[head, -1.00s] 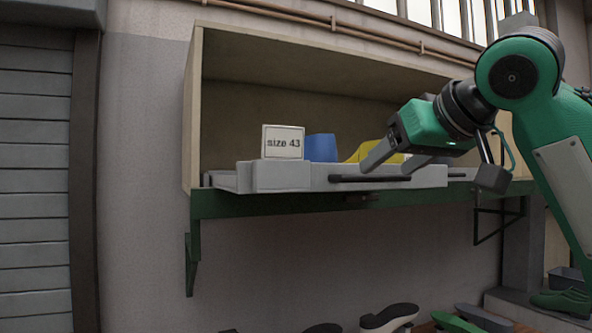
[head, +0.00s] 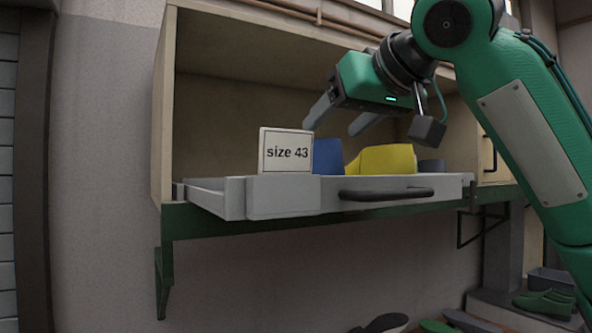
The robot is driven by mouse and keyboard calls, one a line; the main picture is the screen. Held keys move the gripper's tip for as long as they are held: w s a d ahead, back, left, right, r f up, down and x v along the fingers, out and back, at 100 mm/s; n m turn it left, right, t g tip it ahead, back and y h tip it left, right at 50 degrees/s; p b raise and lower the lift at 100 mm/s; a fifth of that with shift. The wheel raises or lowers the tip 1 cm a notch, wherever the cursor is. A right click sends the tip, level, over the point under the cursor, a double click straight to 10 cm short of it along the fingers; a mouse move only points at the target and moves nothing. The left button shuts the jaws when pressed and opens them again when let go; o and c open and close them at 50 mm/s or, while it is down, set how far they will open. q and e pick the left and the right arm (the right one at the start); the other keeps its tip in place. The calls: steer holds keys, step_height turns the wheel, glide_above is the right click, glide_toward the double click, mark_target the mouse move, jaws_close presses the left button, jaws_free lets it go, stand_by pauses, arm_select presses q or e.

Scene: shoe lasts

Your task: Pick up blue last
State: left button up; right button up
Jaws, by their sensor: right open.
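The blue last (head: 328,157) stands in the open grey drawer (head: 283,196), partly hidden behind a white card reading "size 43" (head: 286,151). A yellow last (head: 383,159) is in the drawer just right of it. My right gripper (head: 334,125) is open and empty, above and slightly right of the blue last, with its fingers pointing down and left. The fingers appear apart from the last. The drawer front hides the lower parts of the lasts. My left gripper is not in view.
A dark grey object (head: 431,166) sits in the drawer at the right. The cabinet (head: 163,110) encloses the drawer on the left, top and back. A black handle (head: 386,195) sticks out of the drawer front. Green shoes (head: 545,303) stand at lower right.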

steer(key=x, duration=0.2)
steer(key=shift+w+a, duration=0.2)
steer(key=shift+w, duration=0.05)
steer(key=shift+w+a+r+p, duration=0.1)
steer(key=shift+w+a+p, duration=0.2)
steer(key=shift+w+p, duration=0.6)
steer(key=p+x, duration=0.1)
steer(key=x, duration=0.2)
steer(key=shift+p, duration=0.35)
steer(key=shift+w+a+f, duration=0.15)
steer(key=shift+f, duration=0.05)
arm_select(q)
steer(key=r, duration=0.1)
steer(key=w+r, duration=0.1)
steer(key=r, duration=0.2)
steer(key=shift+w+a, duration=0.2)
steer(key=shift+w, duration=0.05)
arm_select(e)
steer(key=shift+s, duration=0.2)
steer(key=shift+c, duration=1.4)
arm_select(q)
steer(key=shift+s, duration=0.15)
arm_select(e)
jaws_close()
steer(key=shift+r, duration=0.1)
